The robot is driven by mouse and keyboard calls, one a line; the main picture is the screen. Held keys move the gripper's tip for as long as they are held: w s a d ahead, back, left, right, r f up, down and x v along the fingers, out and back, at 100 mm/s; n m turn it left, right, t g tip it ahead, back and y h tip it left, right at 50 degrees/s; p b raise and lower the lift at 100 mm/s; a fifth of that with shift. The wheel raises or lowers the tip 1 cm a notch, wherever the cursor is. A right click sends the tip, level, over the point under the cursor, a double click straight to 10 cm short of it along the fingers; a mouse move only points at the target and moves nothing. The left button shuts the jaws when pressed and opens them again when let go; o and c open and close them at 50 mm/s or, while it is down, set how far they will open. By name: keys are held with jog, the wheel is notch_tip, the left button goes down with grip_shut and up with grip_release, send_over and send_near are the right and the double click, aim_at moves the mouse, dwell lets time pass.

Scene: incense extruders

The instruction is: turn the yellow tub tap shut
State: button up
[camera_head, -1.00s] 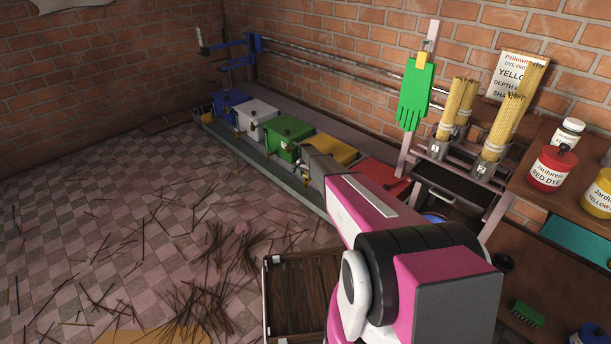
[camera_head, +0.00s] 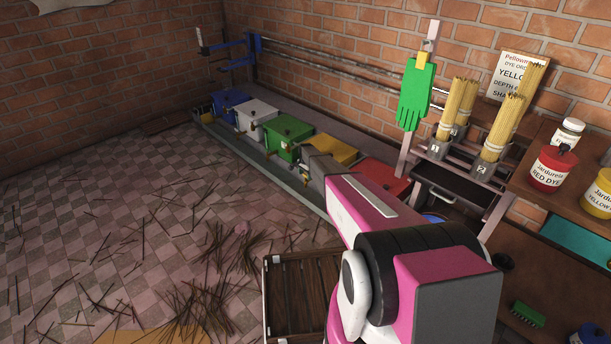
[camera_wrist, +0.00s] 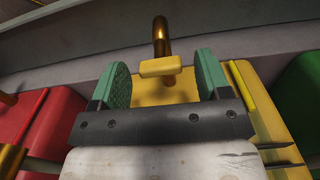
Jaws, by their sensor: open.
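The yellow tub (camera_head: 337,151) stands in the row along the wall, between the green and red tubs. It also shows in the wrist view (camera_wrist: 183,92), under my gripper. Its tap has a yellow handle bar (camera_wrist: 160,66) and a curved brass pipe (camera_wrist: 161,37). My gripper (camera_wrist: 160,72) is open, with one green-padded finger on each side of the tap handle. Gaps show between the handle and both fingers. In the head view my arm hides part of the yellow tub, and the tap cannot be made out there.
The red tub (camera_head: 384,179) and green tub (camera_head: 288,138) stand close on either side. White (camera_head: 256,117) and blue (camera_head: 230,104) tubs stand farther along. A green glove (camera_head: 415,95) hangs on a post. Dark sticks litter the tiled floor (camera_head: 140,190).

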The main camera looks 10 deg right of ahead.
aim_at(305, 175)
notch_tip(305, 175, up, 11)
dwell(0.6)
jog(key=shift+f, duration=0.1)
jog(key=s+r+n, duration=0.3)
jog(key=s+r, duration=0.5)
jog(key=s, duration=1.1)
jog(key=s+r+n, duration=0.4)
jog(key=s+r, duration=0.5)
jog(key=s, duration=1)
jog(key=s+r+n, duration=0.4)
jog(key=s+r, duration=0.5)
jog(key=s, duration=1)
jog(key=shift+r, duration=0.15)
jog(key=shift+a, duration=0.1)
